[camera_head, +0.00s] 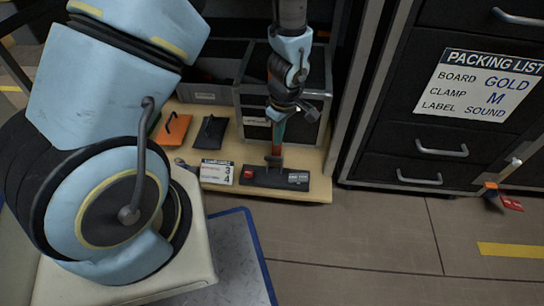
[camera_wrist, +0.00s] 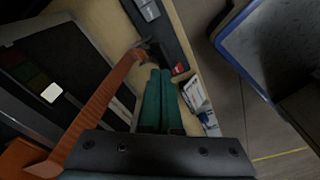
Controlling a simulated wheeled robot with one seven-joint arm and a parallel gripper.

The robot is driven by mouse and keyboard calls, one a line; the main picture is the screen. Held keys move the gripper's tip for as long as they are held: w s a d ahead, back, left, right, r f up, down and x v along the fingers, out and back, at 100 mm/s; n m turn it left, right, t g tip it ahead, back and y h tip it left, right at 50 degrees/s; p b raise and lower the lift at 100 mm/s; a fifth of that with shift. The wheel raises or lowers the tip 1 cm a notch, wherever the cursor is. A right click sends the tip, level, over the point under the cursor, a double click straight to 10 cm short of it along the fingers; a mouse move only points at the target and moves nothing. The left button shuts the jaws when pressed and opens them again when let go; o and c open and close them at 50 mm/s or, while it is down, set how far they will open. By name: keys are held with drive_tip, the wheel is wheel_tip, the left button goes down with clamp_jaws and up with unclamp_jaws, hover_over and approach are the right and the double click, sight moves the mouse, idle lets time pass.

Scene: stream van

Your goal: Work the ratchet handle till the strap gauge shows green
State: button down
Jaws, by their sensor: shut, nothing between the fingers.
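A black base (camera_head: 262,180) with a red block (camera_head: 249,174) and a grey block (camera_head: 298,178) lies along the bench's front edge. A long orange bar (camera_wrist: 101,108), apparently the ratchet handle, runs from a dark bracket (camera_wrist: 143,47) on that base in the wrist view. My gripper (camera_wrist: 161,73) is shut and empty, its green fingers pointing down beside the bar, to its right in the wrist view. I cannot tell whether they touch it. A dark panel (camera_wrist: 60,68) at left has dim red and green patches and a bright white one (camera_wrist: 51,93); I cannot tell if it is the gauge.
A printed card (camera_head: 217,172) stands left of the base. An orange item (camera_head: 173,127) and a black item (camera_head: 210,132) lie on the wooden bench (camera_head: 315,187). A dark drawer cabinet (camera_head: 435,120) stands at right. A blue-edged plate (camera_head: 236,250) is in front; floor is clear at front right.

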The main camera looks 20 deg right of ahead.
sight(276, 160)
drive_tip(key=shift+f, duration=0.1)
drive_tip(key=f+b, duration=0.2)
drive_tip(key=f, duration=0.1)
drive_tip(key=f+b, duration=0.3)
drive_tip(key=shift+w+a+f, duration=0.1)
drive_tip(key=shift+w+a, duration=0.05)
drive_tip(key=shift+w, duration=0.05)
drive_tip(key=shift+w+a+f+b, duration=0.1)
drive_tip(key=shift+f+b, duration=0.2)
drive_tip(key=shift+b, duration=0.1)
wheel_tip(276, 160, down, 4)
drive_tip(key=b, duration=0.3)
drive_tip(key=shift+f, duration=0.25)
drive_tip(key=shift+r, duration=0.1)
